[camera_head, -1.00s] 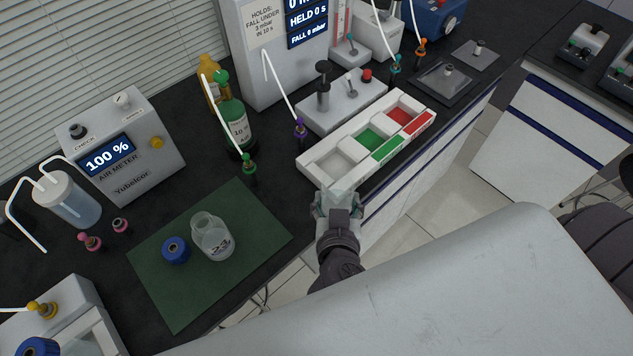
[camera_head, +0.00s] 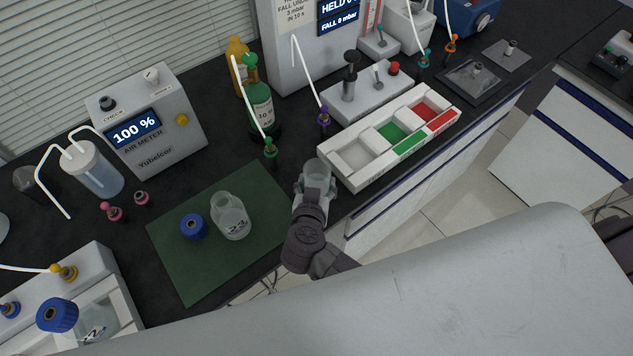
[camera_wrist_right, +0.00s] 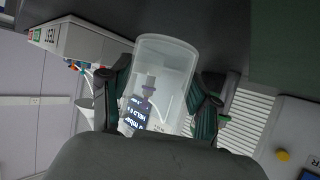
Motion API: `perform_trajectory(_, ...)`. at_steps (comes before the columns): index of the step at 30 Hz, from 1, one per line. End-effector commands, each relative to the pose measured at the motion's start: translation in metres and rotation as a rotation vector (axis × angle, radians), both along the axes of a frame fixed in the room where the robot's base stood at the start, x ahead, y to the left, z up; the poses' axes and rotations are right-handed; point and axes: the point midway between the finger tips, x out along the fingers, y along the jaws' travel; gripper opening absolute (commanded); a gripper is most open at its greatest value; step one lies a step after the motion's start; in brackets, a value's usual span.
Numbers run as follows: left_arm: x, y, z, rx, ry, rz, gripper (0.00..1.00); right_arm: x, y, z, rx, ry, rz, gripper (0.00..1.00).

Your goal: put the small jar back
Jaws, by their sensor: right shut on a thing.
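My right gripper (camera_head: 314,190) is shut on a small clear jar (camera_head: 317,170). In the wrist view the jar (camera_wrist_right: 165,75) is see-through and sits between the two fingers (camera_wrist_right: 160,108). No contents can be made out in it. The jar is at the front edge of the bench, between the green mat and the left end of the white tray (camera_head: 345,181). I cannot tell whether its base touches the bench. The tray has a pale, a green and a red section. My left gripper is not in view.
A larger open bottle (camera_head: 231,217) and a blue cap (camera_head: 193,227) are on the green mat (camera_head: 190,275). A green-capped bottle (camera_head: 262,105) and a purple-topped tube fitting (camera_head: 323,118) stand behind. Bare black bench lies between mat and tray.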

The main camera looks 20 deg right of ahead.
Motion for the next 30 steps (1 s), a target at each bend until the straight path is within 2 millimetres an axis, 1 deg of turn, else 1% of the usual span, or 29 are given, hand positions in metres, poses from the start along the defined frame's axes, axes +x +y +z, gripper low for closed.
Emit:
perform_trajectory(9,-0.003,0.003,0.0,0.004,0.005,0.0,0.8,0.0,0.0,-0.002,0.0,-0.001,0.0,0.13)
perform_trajectory(10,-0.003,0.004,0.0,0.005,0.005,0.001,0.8,0.0,0.0,-0.003,-0.001,0.0,0.0,0.62)
perform_trajectory(14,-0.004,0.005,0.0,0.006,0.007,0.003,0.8,0.0,0.0,-0.002,0.0,0.0,0.0,0.84)
perform_trajectory(15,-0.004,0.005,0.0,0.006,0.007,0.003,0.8,0.0,0.0,-0.002,0.0,0.0,0.0,0.86)
perform_trajectory(23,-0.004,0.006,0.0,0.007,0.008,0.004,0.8,0.0,0.0,-0.002,0.0,0.0,0.0,0.86)
perform_trajectory(26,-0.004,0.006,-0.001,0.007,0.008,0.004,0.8,-0.001,0.0,0.001,0.001,-0.001,0.0,0.86)
perform_trajectory(30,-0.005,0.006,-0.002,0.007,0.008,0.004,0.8,-0.017,0.009,0.008,0.002,0.001,0.002,0.86)
